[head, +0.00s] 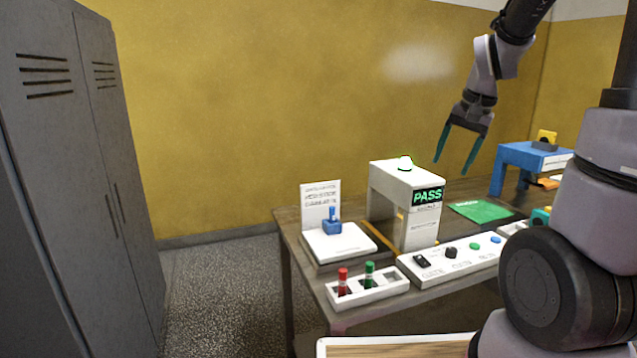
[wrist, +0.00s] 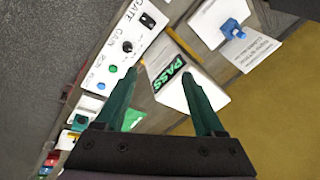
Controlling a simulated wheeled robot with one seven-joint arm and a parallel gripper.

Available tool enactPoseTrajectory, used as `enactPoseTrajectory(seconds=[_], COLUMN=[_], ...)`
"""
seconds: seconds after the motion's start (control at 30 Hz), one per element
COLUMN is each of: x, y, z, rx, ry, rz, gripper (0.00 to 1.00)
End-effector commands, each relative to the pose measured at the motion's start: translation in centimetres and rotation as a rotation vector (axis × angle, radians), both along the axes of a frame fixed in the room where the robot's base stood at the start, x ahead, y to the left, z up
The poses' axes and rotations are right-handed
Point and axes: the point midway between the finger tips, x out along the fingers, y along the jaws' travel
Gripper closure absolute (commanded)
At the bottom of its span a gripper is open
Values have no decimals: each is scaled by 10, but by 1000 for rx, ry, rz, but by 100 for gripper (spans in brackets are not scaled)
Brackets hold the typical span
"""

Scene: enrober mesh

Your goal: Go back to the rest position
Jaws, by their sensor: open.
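My gripper (head: 456,167) is open and empty in the head view, raised above the table at the back right of the white detector arch. Its two green fingers also show apart in the wrist view (wrist: 165,85), with nothing between them but the scene below. The PASS display (wrist: 174,74) also shows in the wrist view, below my gripper.
A blue piece (head: 332,226) stands on a white plate at the table's left. A white holder (head: 345,292) bears red and green items. A control panel (head: 432,268), a green mat (head: 482,212) and a blue stand (head: 528,157) are on the table. Grey lockers (head: 55,150) stand left.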

Motion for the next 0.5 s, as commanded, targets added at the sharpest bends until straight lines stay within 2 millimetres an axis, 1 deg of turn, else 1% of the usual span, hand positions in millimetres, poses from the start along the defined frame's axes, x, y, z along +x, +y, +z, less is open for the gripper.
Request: enactPoseTrajectory(seconds=[0.03,0.1,0.17,0.2,0.33,0.4,0.5], x=[-13,-31,-47,-58,-95,-112,-131], y=[7,17,26,31,46,52,58], z=[20,41,56,67,91,100,108], rx=[5,9,8,6,-8,-17,-31], ry=[-45,-95,-137,-167,-255,-294,-337], rz=[19,47,72,88,138,160,182], gripper=[29,29,29,29,29,29,29])
